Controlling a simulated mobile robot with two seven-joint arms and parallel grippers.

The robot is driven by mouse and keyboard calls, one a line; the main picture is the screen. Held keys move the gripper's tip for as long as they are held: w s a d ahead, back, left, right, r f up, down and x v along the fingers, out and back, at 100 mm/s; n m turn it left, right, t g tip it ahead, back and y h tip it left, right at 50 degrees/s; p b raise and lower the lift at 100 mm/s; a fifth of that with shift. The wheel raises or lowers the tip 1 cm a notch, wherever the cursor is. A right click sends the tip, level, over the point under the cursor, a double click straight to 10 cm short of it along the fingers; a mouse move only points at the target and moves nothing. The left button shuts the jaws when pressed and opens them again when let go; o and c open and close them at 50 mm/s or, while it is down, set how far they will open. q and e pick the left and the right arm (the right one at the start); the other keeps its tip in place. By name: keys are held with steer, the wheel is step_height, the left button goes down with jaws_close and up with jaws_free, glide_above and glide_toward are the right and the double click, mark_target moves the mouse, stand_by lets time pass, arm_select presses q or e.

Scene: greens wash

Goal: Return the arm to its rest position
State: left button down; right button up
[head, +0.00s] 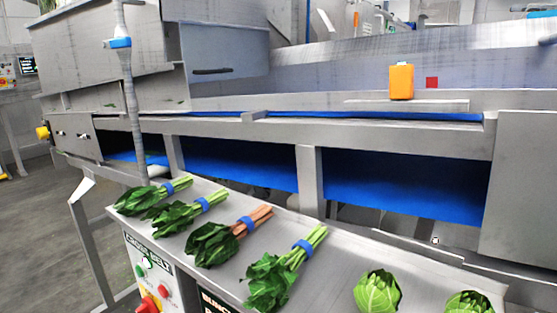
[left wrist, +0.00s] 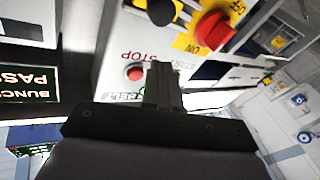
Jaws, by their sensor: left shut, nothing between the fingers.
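My left gripper (left wrist: 163,75) shows in the left wrist view, shut with nothing between its fingers. It is in front of a white control panel (left wrist: 118,55), whose lettering appears upside down. A red stop button (left wrist: 134,73) is just left of the fingertips. A sliver of green by the fingers is mostly hidden. A large red knob (left wrist: 213,33) on a yellow plate is above right. The head view shows the panel (head: 137,258) at lower left, with green and red buttons. Neither arm shows in the head view, and my right gripper is in no view.
A steel shelf (head: 330,250) holds several leafy bunches (head: 272,280) with blue bands and two light-green heads (head: 377,292). Behind it are a blue belt (head: 400,185) and steel frames. An orange box (head: 401,82) stands on the ledge. Open floor (head: 40,215) lies at left.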

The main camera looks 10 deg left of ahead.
arm_select(q)
steer(key=s+d+f+m+g+h, duration=0.1)
steer(key=s+d+f+m+g, duration=0.4)
steer(key=s+f, duration=0.8)
steer(key=d+f+g, duration=0.1)
steer(key=d+g, duration=0.2)
steer(key=d, duration=0.2)
steer(key=shift+d+f+g+h, duration=0.2)
steer(key=shift+d+g+h, duration=0.1)
steer(key=shift+d, duration=0.05)
